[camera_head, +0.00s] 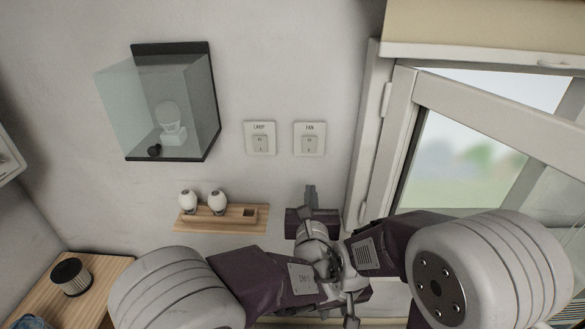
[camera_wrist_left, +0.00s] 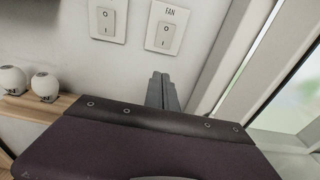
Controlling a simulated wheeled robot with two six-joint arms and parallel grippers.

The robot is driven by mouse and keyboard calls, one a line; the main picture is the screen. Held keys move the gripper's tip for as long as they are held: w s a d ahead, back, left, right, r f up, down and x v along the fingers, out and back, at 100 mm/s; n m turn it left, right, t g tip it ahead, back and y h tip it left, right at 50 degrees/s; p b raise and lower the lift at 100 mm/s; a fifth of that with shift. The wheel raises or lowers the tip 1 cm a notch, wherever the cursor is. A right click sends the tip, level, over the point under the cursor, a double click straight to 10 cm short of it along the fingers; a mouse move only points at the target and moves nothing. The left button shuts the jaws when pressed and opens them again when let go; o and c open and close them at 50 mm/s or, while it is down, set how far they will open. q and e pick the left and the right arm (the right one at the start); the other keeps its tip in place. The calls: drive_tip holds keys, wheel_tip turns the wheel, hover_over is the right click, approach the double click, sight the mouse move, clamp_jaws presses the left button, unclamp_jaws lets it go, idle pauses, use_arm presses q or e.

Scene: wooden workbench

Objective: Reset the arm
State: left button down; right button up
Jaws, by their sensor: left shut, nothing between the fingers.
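My left gripper (camera_head: 310,192) points up near the wall, below the FAN switch (camera_head: 310,139). In the left wrist view its two fingers (camera_wrist_left: 162,90) are together, with nothing between them. The FAN switch also shows there (camera_wrist_left: 165,31), above the fingertips and apart from them. My right gripper (camera_head: 351,312) is lower, near the bottom middle of the head view. My crossing arm links partly cover it, and its opening cannot be made out.
A LAMP switch (camera_head: 260,139) is left of the FAN switch. A clear case (camera_head: 184,85) with a white bulb is on the wall. A wooden shelf (camera_head: 240,225) holds two white bulbs. An open window (camera_head: 480,120) is at right. A dark-sided cup (camera_head: 71,277) stands on wood at lower left.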

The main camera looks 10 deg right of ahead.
use_arm(q)
drive_tip(key=w+a+r+n+g+y, duration=0.1)
drive_tip(key=w+a+n+y, duration=0.35)
drive_tip(key=a, duration=0.85)
drive_tip(key=w+a+n+y, duration=0.3)
drive_tip(key=a+n+y, duration=0.15)
drive_tip(key=a, duration=0.75)
drive_tip(key=s+a+f+n+g+y, duration=0.2)
drive_tip(key=s+a+f+n+g, duration=0.1)
drive_tip(key=a, duration=0.4)
drive_tip(key=s+a+f+n+g+y, duration=0.2)
drive_tip(key=a+n, duration=0.1)
drive_tip(key=a, duration=0.4)
drive_tip(key=s+a+f+n+g+h, duration=0.25)
drive_tip(key=s+f+n+g, duration=0.3)
drive_tip(key=s, duration=0.35)
drive_tip(key=s+a+f+n+g+h, duration=0.1)
drive_tip(key=s+a+f+n+g, duration=0.3)
drive_tip(key=s+f+n, duration=0.4)
drive_tip(key=s+d+f+n+h, duration=0.1)
drive_tip(key=s+d+n+h, duration=0.1)
drive_tip(key=d+n, duration=0.3)
drive_tip(key=s+d+f+n+h, duration=0.1)
drive_tip(key=s+d+n+h, duration=0.1)
drive_tip(key=d+n, duration=0.3)
drive_tip(key=shift+s+d+f+n+h, duration=0.2)
drive_tip(key=shift+d+f+n+h, duration=0.15)
drive_tip(key=shift+d+h, duration=0.35)
